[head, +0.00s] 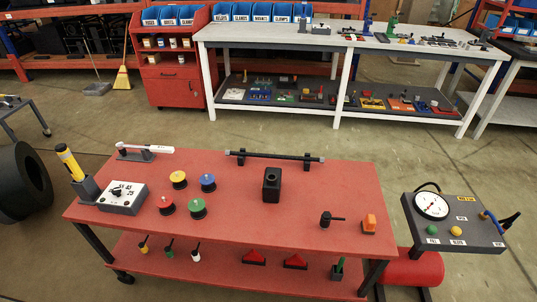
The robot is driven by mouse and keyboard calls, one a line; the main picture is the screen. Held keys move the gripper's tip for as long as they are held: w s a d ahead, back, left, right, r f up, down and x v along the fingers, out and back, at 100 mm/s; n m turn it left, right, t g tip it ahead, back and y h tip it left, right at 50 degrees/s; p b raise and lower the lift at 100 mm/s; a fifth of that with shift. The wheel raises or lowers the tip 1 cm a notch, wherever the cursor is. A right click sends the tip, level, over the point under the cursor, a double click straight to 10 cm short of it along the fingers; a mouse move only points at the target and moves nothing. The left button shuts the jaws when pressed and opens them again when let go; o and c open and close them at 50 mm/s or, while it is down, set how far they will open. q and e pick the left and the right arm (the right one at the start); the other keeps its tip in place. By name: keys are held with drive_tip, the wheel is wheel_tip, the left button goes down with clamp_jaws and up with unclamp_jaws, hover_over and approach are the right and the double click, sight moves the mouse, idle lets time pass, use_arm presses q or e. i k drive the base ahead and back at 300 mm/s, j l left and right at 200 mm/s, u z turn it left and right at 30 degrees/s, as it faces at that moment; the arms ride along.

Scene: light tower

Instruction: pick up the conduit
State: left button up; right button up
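The conduit (274,155) appears to be the long dark rod with light grey ends near the back edge of the red table. It lies level across two black supports (242,158) and (306,162), running left to right. Its whole length shows and nothing covers it. Neither of my grippers is in the head view.
The red table (280,218) also holds a black block (272,185), coloured spools (197,207), a grey switch box (122,197), a torque wrench (146,148), a yellow tool in a holder (72,165) and an orange piece (369,223). A gauge stand (455,220) is at right.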

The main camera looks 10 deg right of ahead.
sight(321, 160)
drive_tip(key=i+j+z, duration=0.1)
drive_tip(key=j, duration=0.35)
drive_tip(key=i+j+z, duration=0.1)
drive_tip(key=j, duration=0.35)
drive_tip(key=i+j, duration=0.25)
drive_tip(key=i+j+z, duration=0.1)
drive_tip(key=j, duration=0.3)
drive_tip(key=i+j, duration=0.35)
